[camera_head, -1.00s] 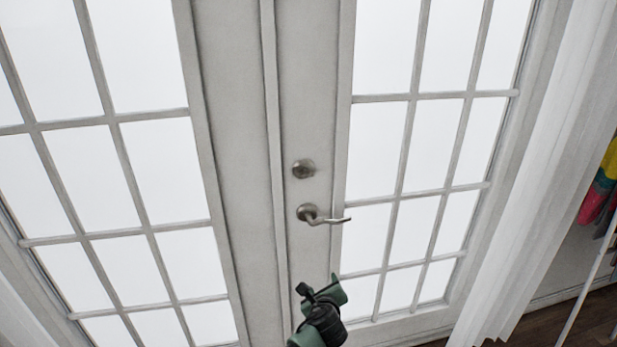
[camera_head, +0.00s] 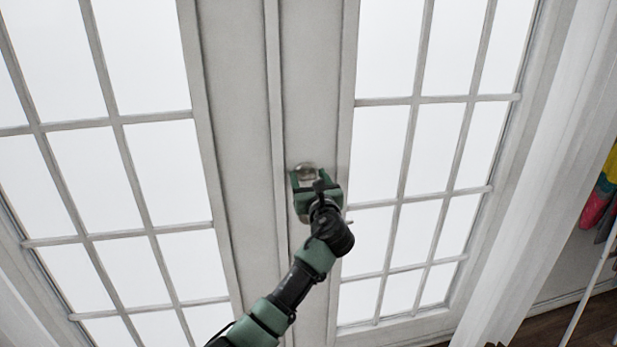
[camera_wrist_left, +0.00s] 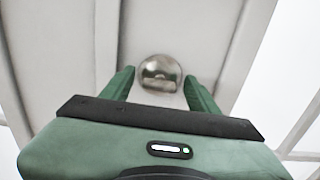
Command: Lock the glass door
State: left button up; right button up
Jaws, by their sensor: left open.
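The white double glass door (camera_head: 235,120) fills the head view and looks closed. Its round metal lock knob (camera_head: 306,169) is on the right door leaf's edge strip, partly covered by my left gripper (camera_head: 305,178). In the left wrist view the lock knob (camera_wrist_left: 159,73) shows just beyond and between the two green fingertips (camera_wrist_left: 160,85). The fingers are open, one on each side of it; I cannot tell whether they touch it. The lever handle below is mostly hidden behind my gripper; only its tip (camera_head: 348,221) shows. My right gripper is not in view.
A white curtain (camera_head: 530,200) hangs at the right. Beyond it are colourful items (camera_head: 603,190) and a thin white pole (camera_head: 590,285). The dark wooden floor (camera_head: 545,325) shows at lower right. The space in front of the left door leaf is clear.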

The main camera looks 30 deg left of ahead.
pick_arm(q)
jog(key=shift+w+a, duration=0.15)
jog(key=shift+w, duration=0.05)
jog(key=shift+c, duration=0.3)
grip_shut()
